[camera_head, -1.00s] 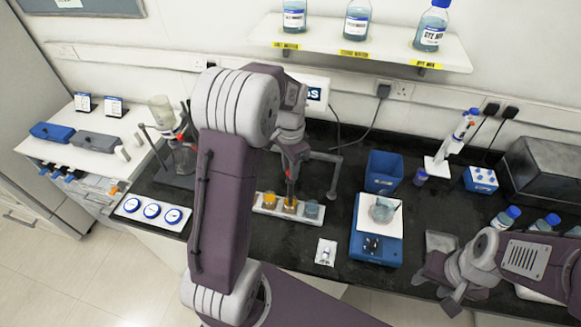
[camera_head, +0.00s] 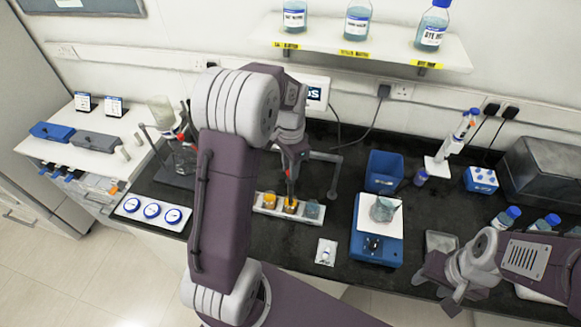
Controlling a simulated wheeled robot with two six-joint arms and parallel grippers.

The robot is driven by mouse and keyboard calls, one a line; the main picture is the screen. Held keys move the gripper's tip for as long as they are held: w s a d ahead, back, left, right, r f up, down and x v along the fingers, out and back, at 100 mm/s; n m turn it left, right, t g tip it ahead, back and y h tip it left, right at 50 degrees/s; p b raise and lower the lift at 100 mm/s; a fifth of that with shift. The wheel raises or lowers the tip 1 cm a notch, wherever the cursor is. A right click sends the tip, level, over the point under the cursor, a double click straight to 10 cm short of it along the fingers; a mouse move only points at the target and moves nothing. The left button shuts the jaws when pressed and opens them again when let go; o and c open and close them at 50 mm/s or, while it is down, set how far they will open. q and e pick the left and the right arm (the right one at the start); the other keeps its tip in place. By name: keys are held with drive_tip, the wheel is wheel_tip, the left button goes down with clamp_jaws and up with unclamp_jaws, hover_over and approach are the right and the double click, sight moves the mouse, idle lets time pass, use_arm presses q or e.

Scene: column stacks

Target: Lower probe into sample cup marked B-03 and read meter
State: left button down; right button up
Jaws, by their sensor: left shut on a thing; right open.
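My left gripper (camera_head: 291,165) is shut on the probe (camera_head: 290,190), a thin dark stick with a red part near the jaws. The probe points down at the middle cup (camera_head: 290,206) of a white rack (camera_head: 262,211); its tip appears to be at or inside that cup. The rack also holds a yellow-orange cup (camera_head: 269,199) on the left and a grey-blue cup (camera_head: 312,210) on the right. Cup markings are too small to read. My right gripper (camera_head: 443,287) is open and empty at the right.
A blue balance (camera_head: 376,248) with a beaker (camera_head: 382,209) stands right of the rack. A blue bin (camera_head: 384,172) is behind it. A small white packet (camera_head: 326,252) lies in front. Three round blue-rimmed dials (camera_head: 152,210) lie at the left.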

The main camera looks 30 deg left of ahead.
idle(0.5)
use_arm(q)
wheel_tip(320, 180, up, 6)
drive_tip(key=p, duration=0.5)
drive_tip(key=shift+r+p, duration=0.25)
drive_tip(key=shift+p, duration=0.1)
drive_tip(key=shift+w+a+f, duration=0.1)
drive_tip(key=shift+w+f, duration=0.05)
drive_tip(key=shift+w, duration=0.05)
drive_tip(key=c, duration=1.2)
unclamp_jaws()
drive_tip(key=shift+s, duration=0.2)
drive_tip(key=shift+o, duration=0.2)
drive_tip(key=shift+w+r+b, duration=0.1)
drive_tip(key=shift+r+b, duration=0.15)
drive_tip(key=shift+b, duration=0.05)
wheel_tip(320, 180, up, 9)
drive_tip(key=b, duration=0.1)
drive_tip(key=shift+f, duration=0.15)
